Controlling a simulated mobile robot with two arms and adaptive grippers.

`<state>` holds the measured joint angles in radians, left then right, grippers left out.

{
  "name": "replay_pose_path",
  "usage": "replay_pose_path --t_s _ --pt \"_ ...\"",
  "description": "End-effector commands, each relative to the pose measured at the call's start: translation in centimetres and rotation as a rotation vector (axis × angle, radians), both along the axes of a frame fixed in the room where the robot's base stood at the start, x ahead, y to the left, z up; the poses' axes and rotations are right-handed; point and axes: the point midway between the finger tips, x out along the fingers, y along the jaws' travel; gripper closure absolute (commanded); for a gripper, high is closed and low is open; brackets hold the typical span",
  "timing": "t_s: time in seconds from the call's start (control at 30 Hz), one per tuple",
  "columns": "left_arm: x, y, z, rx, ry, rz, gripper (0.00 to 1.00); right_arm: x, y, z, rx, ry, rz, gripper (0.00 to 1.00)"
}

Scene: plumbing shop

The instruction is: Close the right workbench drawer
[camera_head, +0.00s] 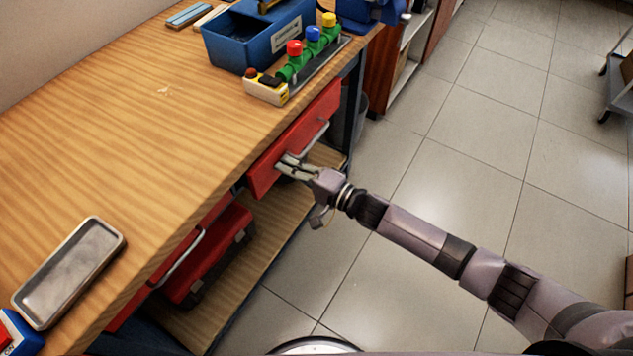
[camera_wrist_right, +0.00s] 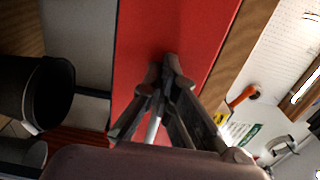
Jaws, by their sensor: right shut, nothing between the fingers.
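The right workbench drawer (camera_head: 310,110) has a red front with a metal bar handle (camera_head: 318,132), below the front edge of the wooden workbench (camera_head: 120,150). Its front seems to stand out a little farther than the left drawer; the exact gap is hidden by the tabletop. My right gripper (camera_head: 284,164) is shut and empty at the left part of the drawer front, beside the handle. In the right wrist view, the closed fingertips (camera_wrist_right: 170,66) point at the red drawer front (camera_wrist_right: 188,28), touching or very close. My left gripper is not in view.
The left drawer (camera_head: 170,265) has a similar handle. A red toolbox (camera_head: 212,262) sits on the lower shelf. A blue bin (camera_head: 235,45), a valve assembly (camera_head: 298,65) and a metal tray (camera_head: 70,270) stand on the bench. The tiled floor (camera_head: 440,160) is clear.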

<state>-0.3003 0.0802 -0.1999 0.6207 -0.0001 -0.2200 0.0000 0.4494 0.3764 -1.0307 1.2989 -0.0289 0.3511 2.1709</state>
Motion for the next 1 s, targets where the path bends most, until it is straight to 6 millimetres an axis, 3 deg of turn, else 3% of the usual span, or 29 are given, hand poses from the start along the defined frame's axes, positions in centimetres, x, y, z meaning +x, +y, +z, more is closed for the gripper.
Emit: replay_pose_path --t_s 0.13,0.4,1.0 --pt "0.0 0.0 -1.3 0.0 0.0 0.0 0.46 1.7 2.5 -0.2 0.001 -0.002 0.001 1.0" --pt "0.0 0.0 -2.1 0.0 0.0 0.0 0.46 3.3 4.8 -0.1 -0.001 -0.001 0.0 1.0" --pt "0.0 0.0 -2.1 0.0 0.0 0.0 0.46 3.7 5.4 0.3 0.003 -0.002 -0.002 1.0"
